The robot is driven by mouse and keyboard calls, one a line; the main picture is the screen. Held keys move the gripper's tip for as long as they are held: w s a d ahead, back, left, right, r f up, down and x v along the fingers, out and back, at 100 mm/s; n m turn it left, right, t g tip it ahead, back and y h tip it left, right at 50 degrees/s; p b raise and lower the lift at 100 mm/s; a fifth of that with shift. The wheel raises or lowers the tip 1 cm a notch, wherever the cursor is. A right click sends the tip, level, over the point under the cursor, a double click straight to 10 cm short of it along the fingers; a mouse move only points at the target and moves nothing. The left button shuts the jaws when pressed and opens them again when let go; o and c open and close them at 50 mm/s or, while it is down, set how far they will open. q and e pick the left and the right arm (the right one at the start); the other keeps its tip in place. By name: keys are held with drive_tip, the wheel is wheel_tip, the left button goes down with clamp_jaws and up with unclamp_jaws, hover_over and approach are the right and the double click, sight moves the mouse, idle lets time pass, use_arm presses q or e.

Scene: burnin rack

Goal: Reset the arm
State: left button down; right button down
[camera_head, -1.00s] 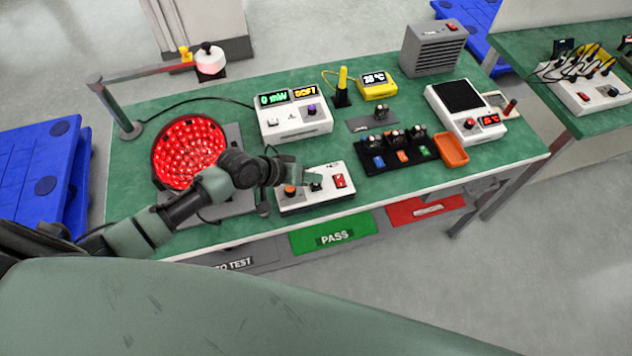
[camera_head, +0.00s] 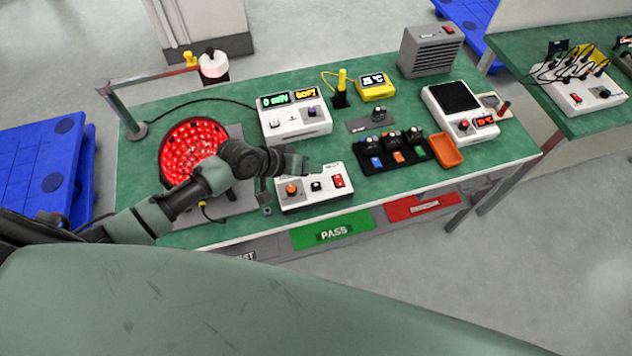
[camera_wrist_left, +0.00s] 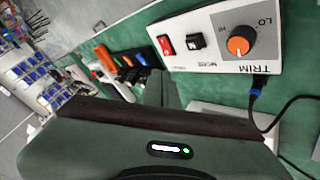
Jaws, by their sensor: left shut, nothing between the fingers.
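My left arm reaches in from the left across the green bench (camera_head: 375,222) in the head view. My left gripper (camera_head: 312,168) is shut and empty, above the back edge of the white trim box (camera_head: 318,199). The box has an orange knob (camera_head: 291,188), a black switch (camera_head: 316,186) and a red rocker switch (camera_head: 338,181). In the left wrist view the trim box (camera_wrist_left: 190,58) fills the upper right, with its orange knob (camera_wrist_left: 238,46) facing the camera. The gripper's green housing fills the bottom of that view. My right gripper is not in view.
A round red-lit lamp array (camera_head: 193,150) lies beneath and behind my forearm. A white meter box (camera_head: 292,121) stands behind the gripper. A black tray (camera_head: 372,165) with small modules and an orange bin (camera_head: 445,149) are to the right.

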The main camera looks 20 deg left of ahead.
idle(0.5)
use_arm(q)
drive_tip(key=s+d+r+m+g+y, duration=0.1)
drive_tip(key=s+d+m+g, duration=0.2)
drive_tip(key=s, duration=0.9)
drive_tip(key=s+a+r+y, duration=0.45)
drive_tip(key=s+a, duration=0.35)
drive_tip(key=s, duration=0.4)
wheel_tip(320, 180, down, 34)
drive_tip(key=s+g+b, duration=0.1)
drive_tip(key=s+b, duration=0.1)
drive_tip(key=b, duration=0.4)
drive_tip(key=s+a+f+g+b, duration=0.1)
drive_tip(key=s+a+f+b, duration=0.2)
drive_tip(key=s+f, duration=1.3)
wheel_tip(320, 180, down, 3)
drive_tip(key=shift+s+f+g+y+b, duration=0.25)
drive_tip(key=shift+y+b, duration=0.2)
drive_tip(key=shift+b, duration=0.35)
